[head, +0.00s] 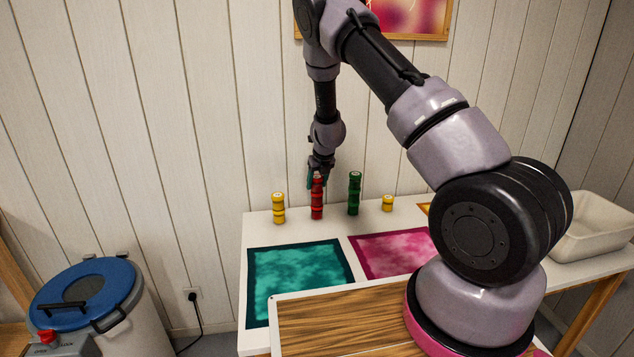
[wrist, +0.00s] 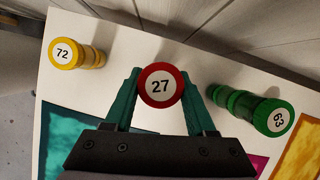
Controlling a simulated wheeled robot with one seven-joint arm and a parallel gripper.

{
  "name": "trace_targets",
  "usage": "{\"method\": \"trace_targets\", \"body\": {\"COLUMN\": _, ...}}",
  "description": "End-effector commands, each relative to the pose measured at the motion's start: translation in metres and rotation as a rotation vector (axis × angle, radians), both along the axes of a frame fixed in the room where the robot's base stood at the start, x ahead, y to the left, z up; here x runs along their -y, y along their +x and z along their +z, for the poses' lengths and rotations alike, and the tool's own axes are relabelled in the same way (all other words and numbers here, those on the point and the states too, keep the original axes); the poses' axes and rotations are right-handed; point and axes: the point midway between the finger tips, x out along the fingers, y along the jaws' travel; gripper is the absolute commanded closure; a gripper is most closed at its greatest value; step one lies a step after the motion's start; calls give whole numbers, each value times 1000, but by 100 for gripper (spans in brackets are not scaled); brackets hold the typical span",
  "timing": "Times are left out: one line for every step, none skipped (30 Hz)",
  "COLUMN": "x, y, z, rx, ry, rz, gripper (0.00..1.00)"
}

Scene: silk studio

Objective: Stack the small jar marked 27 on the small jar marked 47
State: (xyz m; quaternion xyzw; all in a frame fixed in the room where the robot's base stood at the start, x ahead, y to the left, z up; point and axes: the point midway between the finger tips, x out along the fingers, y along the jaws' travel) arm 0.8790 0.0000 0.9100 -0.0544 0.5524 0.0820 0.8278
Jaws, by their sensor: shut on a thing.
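The small red jar marked 27 (wrist: 160,86) has a white lid label facing up and sits between the teal fingers of my gripper (wrist: 161,78), which is shut on it. In the head view my gripper (head: 318,172) is at the top of a red column of jars (head: 317,205) on the white table. I cannot tell whether the held jar touches the jar below it. No label reading 47 shows; any jar under the held one has its lid hidden.
A yellow stack topped by 72 (head: 279,208) stands left of the red column, a green stack topped by 63 (head: 354,193) right. A lone yellow jar (head: 387,203) stands farther right. Teal (head: 300,270) and pink (head: 395,250) dyed cloths lie in front.

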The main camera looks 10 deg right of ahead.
Motion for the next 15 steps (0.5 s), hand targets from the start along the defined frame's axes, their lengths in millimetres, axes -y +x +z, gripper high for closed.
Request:
{"method": "trace_targets", "body": {"x": 0, "y": 0, "z": -1, "rx": 0, "ry": 0, "rz": 0, "gripper": 100}}
{"method": "trace_targets", "body": {"x": 0, "y": 0, "z": -2, "rx": 0, "ry": 0, "rz": 0, "gripper": 100}}
{"method": "trace_targets", "body": {"x": 0, "y": 0, "z": -1, "rx": 0, "ry": 0, "rz": 0, "gripper": 29}}
{"method": "trace_targets", "body": {"x": 0, "y": 0, "z": -1, "rx": 0, "ry": 0, "rz": 0, "gripper": 17}}
{"method": "trace_targets", "body": {"x": 0, "y": 0, "z": -1, "rx": 0, "ry": 0, "rz": 0, "gripper": 9}}
{"method": "trace_targets", "body": {"x": 0, "y": 0, "z": -1, "rx": 0, "ry": 0, "rz": 0, "gripper": 9}}
{"method": "trace_targets", "body": {"x": 0, "y": 0, "z": -1, "rx": 0, "ry": 0, "rz": 0, "gripper": 9}}
{"method": "trace_targets", "body": {"x": 0, "y": 0, "z": -1, "rx": 0, "ry": 0, "rz": 0, "gripper": 9}}
{"method": "trace_targets", "body": {"x": 0, "y": 0, "z": -1, "rx": 0, "ry": 0, "rz": 0, "gripper": 9}}
{"method": "trace_targets", "body": {"x": 0, "y": 0, "z": -1, "rx": 0, "ry": 0, "rz": 0, "gripper": 9}}
{"method": "trace_targets", "body": {"x": 0, "y": 0, "z": -1, "rx": 0, "ry": 0, "rz": 0, "gripper": 9}}
{"method": "trace_targets", "body": {"x": 0, "y": 0, "z": -1, "rx": 0, "ry": 0, "rz": 0, "gripper": 9}}
{"method": "trace_targets", "body": {"x": 0, "y": 0, "z": -1, "rx": 0, "ry": 0, "rz": 0, "gripper": 9}}
{"method": "trace_targets", "body": {"x": 0, "y": 0, "z": -1, "rx": 0, "ry": 0, "rz": 0, "gripper": 9}}
{"method": "trace_targets", "body": {"x": 0, "y": -1, "z": 1, "rx": 0, "ry": 0, "rz": 0, "gripper": 9}}
